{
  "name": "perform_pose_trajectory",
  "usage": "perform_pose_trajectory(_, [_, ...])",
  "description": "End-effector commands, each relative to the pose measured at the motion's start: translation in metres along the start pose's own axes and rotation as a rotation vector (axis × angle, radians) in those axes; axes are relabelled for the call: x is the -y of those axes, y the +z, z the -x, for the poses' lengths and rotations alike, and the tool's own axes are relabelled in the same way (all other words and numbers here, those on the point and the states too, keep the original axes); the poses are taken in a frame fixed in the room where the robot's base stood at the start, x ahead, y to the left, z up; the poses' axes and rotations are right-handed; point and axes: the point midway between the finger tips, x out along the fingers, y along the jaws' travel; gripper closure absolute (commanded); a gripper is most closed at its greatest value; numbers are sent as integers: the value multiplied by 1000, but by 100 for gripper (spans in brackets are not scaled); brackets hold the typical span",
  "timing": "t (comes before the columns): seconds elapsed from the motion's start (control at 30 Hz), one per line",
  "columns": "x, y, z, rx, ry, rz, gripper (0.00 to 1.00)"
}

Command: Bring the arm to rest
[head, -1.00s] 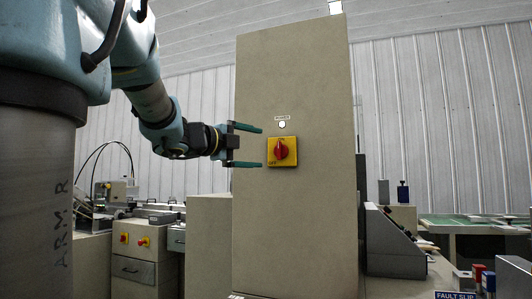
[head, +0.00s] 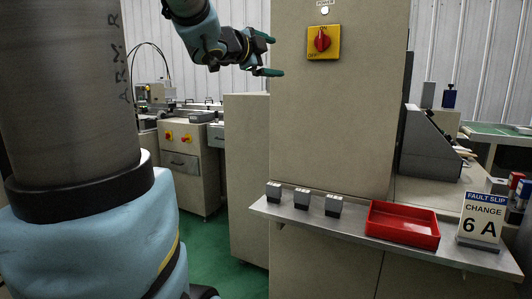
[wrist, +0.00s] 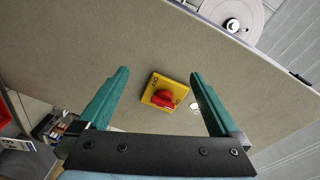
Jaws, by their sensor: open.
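My gripper (head: 268,55) is open and empty, at the upper middle of the head view, just left of a red rotary switch (head: 321,40) on a yellow plate. The switch is on the front of a tall beige cabinet (head: 350,120). In the wrist view, the green fingers of my gripper (wrist: 158,85) stand wide apart, with the red switch (wrist: 164,98) between them in the picture. The fingers appear apart from the switch. My arm (head: 200,30) reaches in from the top of the head view.
A metal shelf (head: 350,232) juts from the cabinet below the gripper. It carries a red tray (head: 403,224), several small grey blocks (head: 302,198) and a "FAULT SLIP CHANGE 6 A" sign (head: 481,220). Machines (head: 185,150) stand at left. Green floor (head: 208,240) shows between them and me.

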Motion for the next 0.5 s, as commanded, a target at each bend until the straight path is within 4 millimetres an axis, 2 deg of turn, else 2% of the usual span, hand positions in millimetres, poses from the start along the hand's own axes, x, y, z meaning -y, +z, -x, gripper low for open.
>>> perform_pose_trajectory(0.03, [-14,25,-2,120,25,135,1])
perform_pose_trajectory(0.07, [-28,41,-1,199,39,221,1])
perform_pose_trajectory(0.1, [-50,61,4,305,62,333,1])
perform_pose_trajectory(0.17, [-85,86,16,455,101,488,1])
perform_pose_trajectory(0.23, [-128,105,37,624,151,654,1])
perform_pose_trajectory(0.3, [-171,116,63,789,209,808,1])
perform_pose_trajectory(0.37, [-206,117,88,925,260,929,1])
perform_pose_trajectory(0.4, [-228,115,105,1011,296,1003,1])
perform_pose_trajectory(0.5, [-273,101,146,1201,377,1162,1])
